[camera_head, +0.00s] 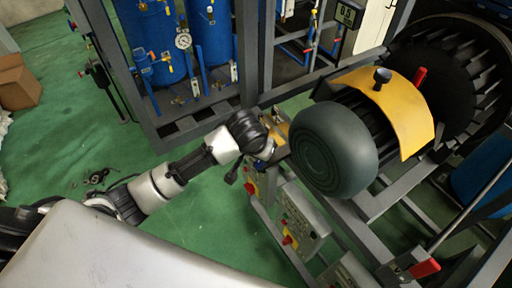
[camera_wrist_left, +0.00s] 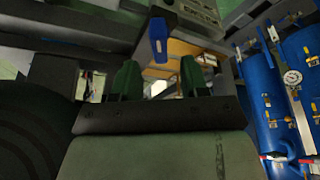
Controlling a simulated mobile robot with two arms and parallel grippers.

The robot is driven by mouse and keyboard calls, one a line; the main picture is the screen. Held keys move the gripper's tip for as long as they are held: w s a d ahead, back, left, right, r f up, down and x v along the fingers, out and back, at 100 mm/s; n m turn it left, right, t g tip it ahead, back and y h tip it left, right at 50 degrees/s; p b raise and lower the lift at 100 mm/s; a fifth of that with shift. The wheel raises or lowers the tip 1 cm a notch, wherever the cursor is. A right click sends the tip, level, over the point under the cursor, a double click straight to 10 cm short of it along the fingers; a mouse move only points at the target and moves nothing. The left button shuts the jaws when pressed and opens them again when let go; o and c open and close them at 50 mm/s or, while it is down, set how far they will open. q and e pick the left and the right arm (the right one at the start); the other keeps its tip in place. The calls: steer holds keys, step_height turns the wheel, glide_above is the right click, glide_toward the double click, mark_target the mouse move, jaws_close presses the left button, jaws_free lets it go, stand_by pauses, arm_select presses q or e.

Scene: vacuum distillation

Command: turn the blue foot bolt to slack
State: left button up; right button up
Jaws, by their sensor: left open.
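The blue foot bolt (camera_wrist_left: 158,36) shows in the left wrist view as a small blue upright piece at the top middle. My left gripper (camera_wrist_left: 158,78) has its two dark green fingers spread apart. The blue bolt appears beyond the fingertips, roughly centred between them, with no visible contact. In the head view my left gripper (camera_head: 266,150) is beside the frame near the dark rounded motor (camera_head: 334,150). My right gripper is in neither view.
Grey frame rails and a control box (camera_head: 304,222) with coloured knobs lie below the gripper. Blue tanks (camera_head: 210,40) with a gauge (camera_head: 183,41) stand behind it; they also show at the right of the wrist view (camera_wrist_left: 270,90). A yellow cover (camera_head: 392,100) sits over the motor shaft.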

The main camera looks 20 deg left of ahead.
arm_select(q)
steer(key=v, duration=0.6)
steer(key=shift+b, duration=0.4)
